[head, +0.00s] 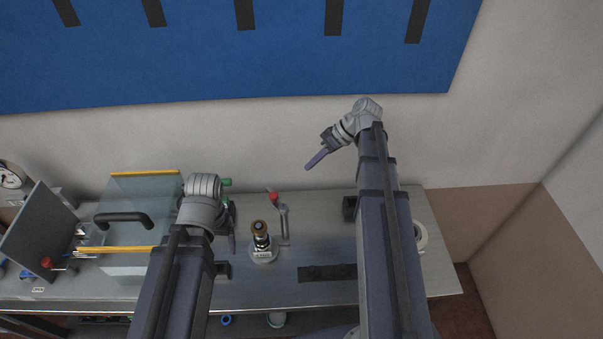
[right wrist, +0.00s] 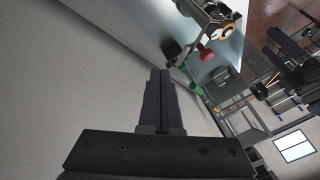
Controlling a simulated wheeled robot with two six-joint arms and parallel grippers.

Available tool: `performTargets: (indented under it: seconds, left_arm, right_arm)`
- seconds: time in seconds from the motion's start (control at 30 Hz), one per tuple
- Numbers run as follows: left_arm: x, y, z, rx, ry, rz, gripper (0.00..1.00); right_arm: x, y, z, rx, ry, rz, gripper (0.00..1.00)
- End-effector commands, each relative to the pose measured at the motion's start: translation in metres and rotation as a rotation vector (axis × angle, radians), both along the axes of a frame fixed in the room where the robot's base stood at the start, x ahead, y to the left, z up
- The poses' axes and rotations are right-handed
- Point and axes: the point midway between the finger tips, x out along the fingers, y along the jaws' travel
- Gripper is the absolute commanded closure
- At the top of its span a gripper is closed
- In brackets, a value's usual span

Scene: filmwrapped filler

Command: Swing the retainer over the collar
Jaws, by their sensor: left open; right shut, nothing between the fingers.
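A small upright fitting with a dark ringed neck and a brass-coloured top (head: 260,235) stands on a pale round base on the bench; its neck looks like the collar. Just right of it is a grey swing arm with a red knob (head: 274,197), which looks like the retainer; it stands beside the fitting, not over it. In the right wrist view the red knob (right wrist: 206,54) and the fitting's yellowish ring (right wrist: 228,30) show at the upper right. My left gripper (head: 233,245) is open, left of the fitting, partly hidden by its arm. My right gripper (head: 309,166) is shut and empty, raised behind the bench; its fingers (right wrist: 160,73) show together.
A clear-panelled box with a black handle (head: 124,217) and yellow edges stands left on the metal bench (head: 440,270). A dark flat strip (head: 327,273) lies right of the fitting. A white roll (head: 420,236) is at the right. The wall (head: 270,150) is close behind.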

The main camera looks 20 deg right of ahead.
Motion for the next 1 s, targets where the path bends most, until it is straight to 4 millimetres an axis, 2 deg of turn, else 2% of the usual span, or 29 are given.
performTargets:
  seconds: [0.03,0.1,0.5,0.7,1.0]
  left_arm:
    - [0.0,0.0,-0.013,0.0,0.0,-0.001,0.17]
    - [0.0,0.0,-0.023,0.001,0.0,-0.003,0.17]
    - [0.0,0.0,-0.077,0.002,0.001,-0.012,0.17]
    - [0.0,0.0,-0.071,0.002,0.001,-0.012,0.17]
    - [0.0,0.0,-0.071,0.002,0.001,-0.011,0.17]
  right_arm:
    - [0.001,0.005,-0.013,0.0,0.0,0.002,1.0]
    - [0.002,0.012,-0.023,0.0,-0.001,0.003,1.0]
    - [0.013,0.052,-0.077,0.0,-0.001,0.003,1.0]
    - [0.001,0.077,-0.071,0.0,-0.001,0.003,1.0]
    - [-0.003,0.088,-0.071,0.0,0.0,0.0,1.0]
